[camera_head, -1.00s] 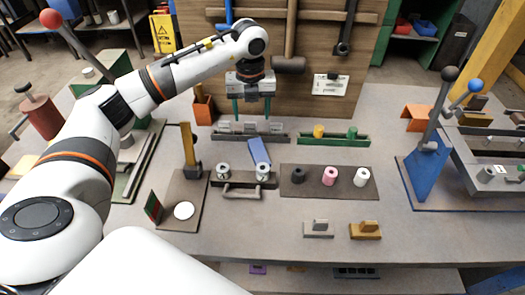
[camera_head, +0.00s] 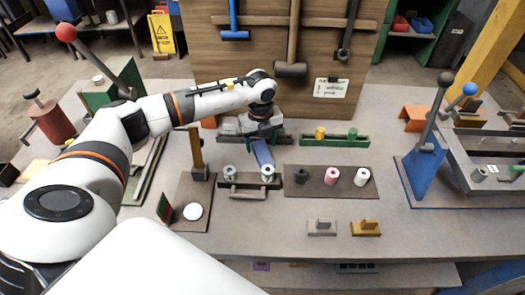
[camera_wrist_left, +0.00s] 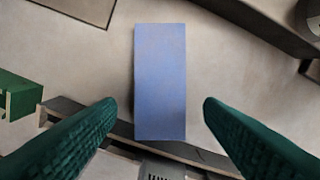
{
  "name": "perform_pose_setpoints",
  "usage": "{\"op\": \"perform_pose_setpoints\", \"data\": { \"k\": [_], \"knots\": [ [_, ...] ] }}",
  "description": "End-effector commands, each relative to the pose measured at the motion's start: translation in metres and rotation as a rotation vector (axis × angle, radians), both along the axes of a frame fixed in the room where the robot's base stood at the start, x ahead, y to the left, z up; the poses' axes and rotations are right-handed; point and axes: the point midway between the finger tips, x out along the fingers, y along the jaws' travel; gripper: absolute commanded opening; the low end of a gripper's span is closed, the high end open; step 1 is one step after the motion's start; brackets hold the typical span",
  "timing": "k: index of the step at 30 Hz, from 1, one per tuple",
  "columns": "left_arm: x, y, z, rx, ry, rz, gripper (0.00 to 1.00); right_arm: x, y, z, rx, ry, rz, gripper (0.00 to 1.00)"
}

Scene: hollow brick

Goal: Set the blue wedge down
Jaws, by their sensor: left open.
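The blue wedge (camera_head: 263,154) lies between the dark rail at the back and the dark board with two grey rollers. It also shows in the left wrist view as a flat blue block (camera_wrist_left: 160,75), its lower end overlapping the rail's edge. I cannot tell whether that end rests on the rail. My left gripper (camera_head: 262,141) is low over the wedge's back end and partly hides it. In the wrist view the green fingers of the left gripper (camera_wrist_left: 160,104) are spread wide, one on each side of the wedge, with gaps between. My right gripper is not in view.
The board with two rollers (camera_head: 248,194) is just in front of the wedge. A green rail (camera_head: 335,142) with yellow and green pegs stands right. A brown board (camera_head: 345,188) holds black, pink and white rollers. A hammer-like upright (camera_head: 198,155) stands left. The bench front is mostly clear.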

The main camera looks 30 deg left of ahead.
Motion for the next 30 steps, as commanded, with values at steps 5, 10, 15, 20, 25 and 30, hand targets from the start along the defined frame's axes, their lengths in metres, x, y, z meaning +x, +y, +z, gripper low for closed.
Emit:
{"op": "perform_pose_setpoints", "data": {
  "k": [5, 10, 15, 20, 25, 30],
  "knots": [
    [0.0, 0.0, -0.02, 0.0, 0.002, 0.001, 0.62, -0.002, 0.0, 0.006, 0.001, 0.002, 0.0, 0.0],
    [0.0, 0.0, -0.023, 0.0, 0.0, -0.001, 0.62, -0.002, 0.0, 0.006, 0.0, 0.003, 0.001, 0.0],
    [0.0, 0.0, -0.023, 0.0, 0.0, 0.0, 0.49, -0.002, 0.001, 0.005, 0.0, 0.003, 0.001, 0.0],
    [0.0, 0.0, -0.023, 0.0, 0.0, 0.0, 0.23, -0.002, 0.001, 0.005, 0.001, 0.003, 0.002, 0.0],
    [0.0, 0.0, -0.022, -0.001, -0.001, 0.0, 0.1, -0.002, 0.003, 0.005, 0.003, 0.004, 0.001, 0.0],
    [0.001, 0.0, -0.019, 0.0, -0.002, 0.0, 0.09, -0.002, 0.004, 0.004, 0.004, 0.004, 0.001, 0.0]
  ]
}}
